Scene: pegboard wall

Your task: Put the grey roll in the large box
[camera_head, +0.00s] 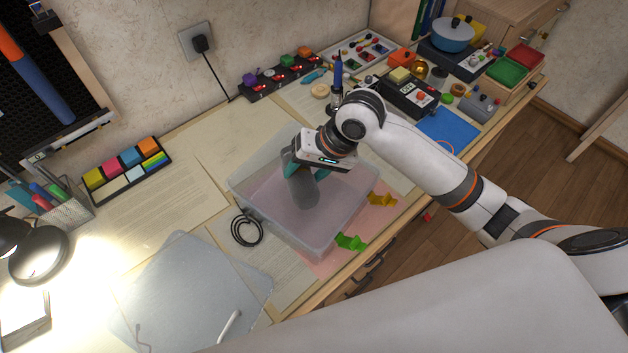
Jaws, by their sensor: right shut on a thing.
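The large box (262,224) is a translucent, open-topped container in the middle of the desk. The grey roll (301,190) is a dark grey cylinder. It stands roughly upright within the box's outline, and I cannot tell whether its lower end touches the floor of the box. My right gripper (304,170) is over the box with its teal fingers shut on the upper part of the roll. The arm reaches in from the right. My left gripper is not in view.
A black cable (247,228) lies beside the box's left side. A translucent sheet (190,290) lies at the front left. A desk lamp (38,252) stands at left. Papers cover the desk behind the box.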

